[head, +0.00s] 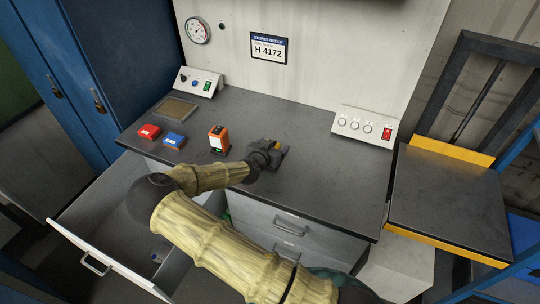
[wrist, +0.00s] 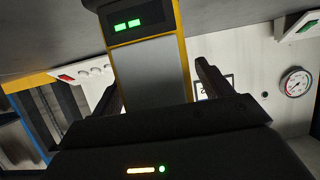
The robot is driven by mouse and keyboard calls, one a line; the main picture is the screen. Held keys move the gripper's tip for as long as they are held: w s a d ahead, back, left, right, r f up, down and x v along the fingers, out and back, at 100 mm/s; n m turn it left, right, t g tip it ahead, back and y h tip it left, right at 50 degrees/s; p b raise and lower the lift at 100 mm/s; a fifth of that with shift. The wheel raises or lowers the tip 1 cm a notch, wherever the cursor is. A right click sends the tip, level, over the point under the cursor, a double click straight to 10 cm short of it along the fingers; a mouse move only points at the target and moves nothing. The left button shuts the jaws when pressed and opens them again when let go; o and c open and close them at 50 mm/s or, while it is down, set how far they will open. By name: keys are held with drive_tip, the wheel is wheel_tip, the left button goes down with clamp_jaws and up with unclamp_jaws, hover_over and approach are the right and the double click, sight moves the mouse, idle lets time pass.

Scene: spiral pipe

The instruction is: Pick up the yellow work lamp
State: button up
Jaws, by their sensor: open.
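The yellow work lamp stands on the dark counter; in the head view only a small yellow part of it (head: 277,146) shows at my gripper (head: 281,152). In the wrist view, which is upside down, the lamp (wrist: 148,72) has yellow edges, a grey face and a dark end with two green lights. It stands between the two spread fingers of my gripper (wrist: 157,82). The gripper is open, and a gap shows between the lamp and the right finger. The gripper body hides the near part of the lamp.
Control panels stand at the back left (head: 199,81) and right (head: 362,125). An open drawer (head: 110,255) juts out at front left. The counter's right side is clear.

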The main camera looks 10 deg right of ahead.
drive_tip(key=c, duration=1.3)
drive_tip(key=shift+o, duration=0.2)
drive_tip(key=shift+r, duration=0.1)
wheel_tip(320, 180, up, 10)
drive_tip(key=shift+f+b, duration=0.1)
drive_tip(key=shift+b, duration=0.8)
